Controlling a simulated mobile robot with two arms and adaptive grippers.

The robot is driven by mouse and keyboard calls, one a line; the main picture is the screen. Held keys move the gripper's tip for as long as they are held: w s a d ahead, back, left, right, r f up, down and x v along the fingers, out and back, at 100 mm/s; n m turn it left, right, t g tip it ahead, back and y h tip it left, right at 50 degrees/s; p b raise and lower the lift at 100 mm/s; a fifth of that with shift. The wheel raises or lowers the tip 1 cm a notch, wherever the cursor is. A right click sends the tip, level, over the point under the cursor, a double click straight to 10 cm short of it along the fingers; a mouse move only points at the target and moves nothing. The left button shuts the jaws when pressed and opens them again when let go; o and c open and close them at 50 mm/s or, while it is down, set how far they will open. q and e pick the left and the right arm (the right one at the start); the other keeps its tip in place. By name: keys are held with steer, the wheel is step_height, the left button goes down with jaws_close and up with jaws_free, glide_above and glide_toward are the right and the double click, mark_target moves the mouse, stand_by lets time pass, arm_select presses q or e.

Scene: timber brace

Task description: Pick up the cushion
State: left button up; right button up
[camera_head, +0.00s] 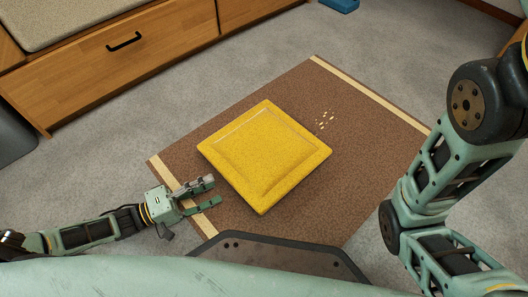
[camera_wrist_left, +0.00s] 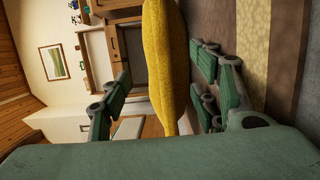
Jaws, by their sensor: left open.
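A square yellow cushion (camera_head: 265,155) lies flat on a brown rug in the middle of the head view. My left gripper (camera_head: 214,192) is open beside the cushion's lower-left edge, low over the rug's border. In the left wrist view the cushion (camera_wrist_left: 168,60) shows edge-on between the open fingers of the left gripper (camera_wrist_left: 160,95), and I cannot tell whether they touch it. My right arm shows at the right of the head view, but its gripper is out of view.
The brown rug (camera_head: 370,140) with cream stripes lies on a grey carpet. Small pale crumbs (camera_head: 324,121) lie on it right of the cushion. A wooden drawer unit (camera_head: 120,60) stands at the upper left. A blue object (camera_head: 340,5) is at the top edge.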

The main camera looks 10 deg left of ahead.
mark_target(226, 179)
arm_select(q)
steer(key=x, duration=0.6)
steer(key=shift+w+d+b, duration=0.25)
steer(key=shift+d+b, duration=0.05)
steer(key=shift+b, duration=0.1)
jaws_close()
steer(key=shift+r, duration=0.1)
